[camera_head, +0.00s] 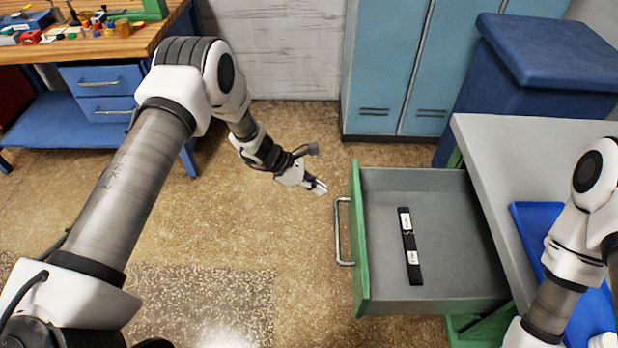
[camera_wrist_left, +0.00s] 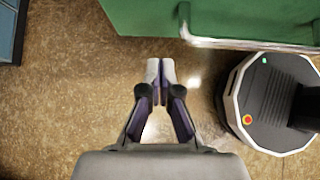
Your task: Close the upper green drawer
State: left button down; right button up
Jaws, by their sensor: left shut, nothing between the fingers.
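The upper green drawer (camera_head: 360,240) is pulled out from the grey-topped bench on the right in the head view. Its metal bar handle (camera_head: 339,232) is on the front panel, facing left. In the left wrist view, the green front (camera_wrist_left: 215,15) and the handle (camera_wrist_left: 250,44) show at the top. My left gripper (camera_head: 319,188) is shut and empty, just left of the drawer front near the handle's upper end, apart from it; its fingertips also show in the left wrist view (camera_wrist_left: 160,70). My right arm is at the right edge; its gripper is out of view.
A black strip with white labels (camera_head: 409,245) lies in the drawer. A blue tray (camera_head: 528,225) lies on the grey bench top (camera_head: 480,150). Blue lockers (camera_head: 410,70) and a blue bin (camera_head: 500,90) stand behind. A wooden workbench (camera_head: 100,45) is at upper left. Floor left of the drawer is clear.

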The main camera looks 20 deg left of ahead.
pick_arm(q)
jog(key=w+d+f+p, duration=0.1)
jog(key=w+d+f, duration=0.1)
jog(key=d, duration=0.4)
jog(key=shift+f, duration=0.25)
jog(key=shift+d, duration=0.1)
jog(key=shift+d, duration=0.1)
